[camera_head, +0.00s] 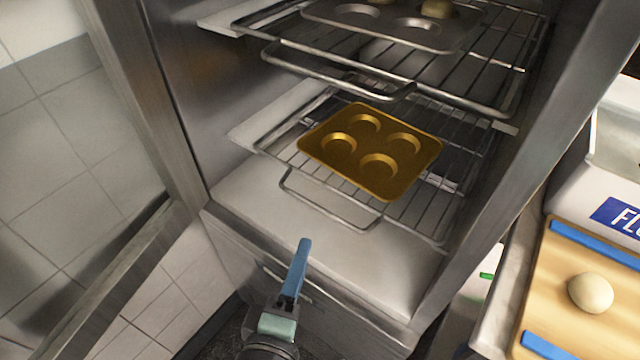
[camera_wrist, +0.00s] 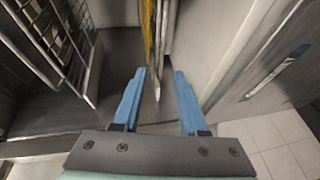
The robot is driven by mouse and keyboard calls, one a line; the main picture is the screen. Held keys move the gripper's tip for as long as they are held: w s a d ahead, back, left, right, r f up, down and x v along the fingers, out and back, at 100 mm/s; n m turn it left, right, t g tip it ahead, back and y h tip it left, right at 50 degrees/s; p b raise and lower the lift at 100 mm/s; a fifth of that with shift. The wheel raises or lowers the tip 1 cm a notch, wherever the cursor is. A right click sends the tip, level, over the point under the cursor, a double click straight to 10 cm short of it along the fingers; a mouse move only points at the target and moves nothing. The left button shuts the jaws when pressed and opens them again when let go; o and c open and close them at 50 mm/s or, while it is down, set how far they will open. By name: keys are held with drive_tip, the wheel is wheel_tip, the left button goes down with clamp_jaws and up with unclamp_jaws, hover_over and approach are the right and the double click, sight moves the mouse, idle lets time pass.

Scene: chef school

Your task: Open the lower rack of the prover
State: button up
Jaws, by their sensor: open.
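The prover (camera_head: 225,200) stands open, with an upper rack (camera_head: 340,72) and a lower rack (camera_head: 265,143), both wire shelves. The lower rack has a looped metal handle (camera_head: 325,212) at its front, and a gold tray (camera_head: 385,150) with round wells sits on it. My gripper (camera_head: 302,243) is in front of the prover, close to this handle; only one blue finger shows clearly there. In the wrist view my gripper (camera_wrist: 159,72) is open, with a thin metal edge between its blue fingertips, probably the lower rack's handle. I cannot tell whether they touch.
The open door (camera_head: 110,265) is at the left. At the right, a wooden board (camera_head: 540,300) holds a dough ball (camera_head: 590,293).

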sight(320, 211)
drive_tip(key=x, duration=1.2)
drive_tip(key=shift+w+d+f, duration=0.15)
drive_tip(key=shift+w+f, duration=0.15)
drive_tip(key=shift+c, duration=0.3)
clamp_jaws()
idle(0.7)
